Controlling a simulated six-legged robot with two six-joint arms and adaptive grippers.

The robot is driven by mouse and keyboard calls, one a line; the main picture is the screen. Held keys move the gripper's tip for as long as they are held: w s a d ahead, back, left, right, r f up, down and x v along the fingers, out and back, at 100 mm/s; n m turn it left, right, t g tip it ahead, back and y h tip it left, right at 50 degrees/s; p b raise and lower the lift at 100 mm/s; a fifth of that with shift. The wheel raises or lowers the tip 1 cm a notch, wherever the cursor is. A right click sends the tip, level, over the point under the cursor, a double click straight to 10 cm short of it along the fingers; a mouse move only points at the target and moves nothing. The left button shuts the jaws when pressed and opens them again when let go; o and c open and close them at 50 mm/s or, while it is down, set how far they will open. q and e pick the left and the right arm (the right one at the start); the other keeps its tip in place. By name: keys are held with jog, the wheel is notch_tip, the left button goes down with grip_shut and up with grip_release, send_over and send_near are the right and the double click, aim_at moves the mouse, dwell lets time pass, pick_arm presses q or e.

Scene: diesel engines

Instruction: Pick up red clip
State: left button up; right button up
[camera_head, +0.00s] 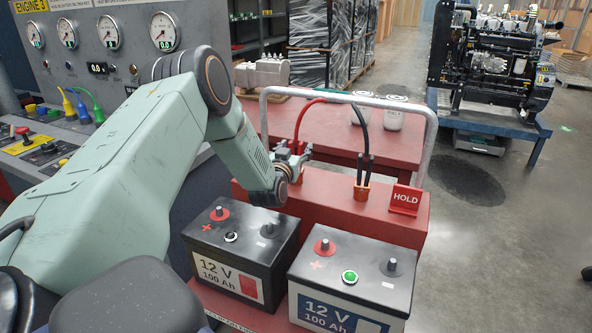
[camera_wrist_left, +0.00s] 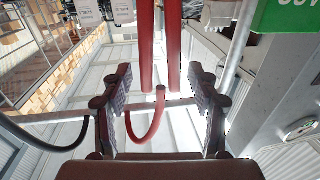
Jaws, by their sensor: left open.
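My left gripper (camera_head: 291,160) reaches over the red battery cart's rear box, right at the red clip. The red clip (camera_head: 308,151) is mostly hidden by my gripper in the head view, and a red cable rises from it. In the left wrist view, my gripper (camera_wrist_left: 160,85) is open, its two dark fingers spread wide. Two long red handles of the clip (camera_wrist_left: 174,45) show between and beyond the fingertips, with clear space on both sides. A red cable loop (camera_wrist_left: 148,132) hangs between the fingers. My right gripper is not in view.
A black clip (camera_head: 364,170) stands in an orange holder to the right, near a red HOLD sign (camera_head: 405,199). Two 12 V batteries (camera_head: 240,245) (camera_head: 352,275) sit in front. A grey metal handle (camera_head: 430,145) arches over the cart. An engine (camera_head: 495,60) stands at back right.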

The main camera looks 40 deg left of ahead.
pick_arm(q)
jog(key=shift+w+a+f, duration=0.1)
jog(key=shift+w+a, duration=0.2)
jog(key=shift+w, duration=0.25)
jog(key=shift+s, duration=0.1)
jog(key=c, duration=0.6)
grip_shut()
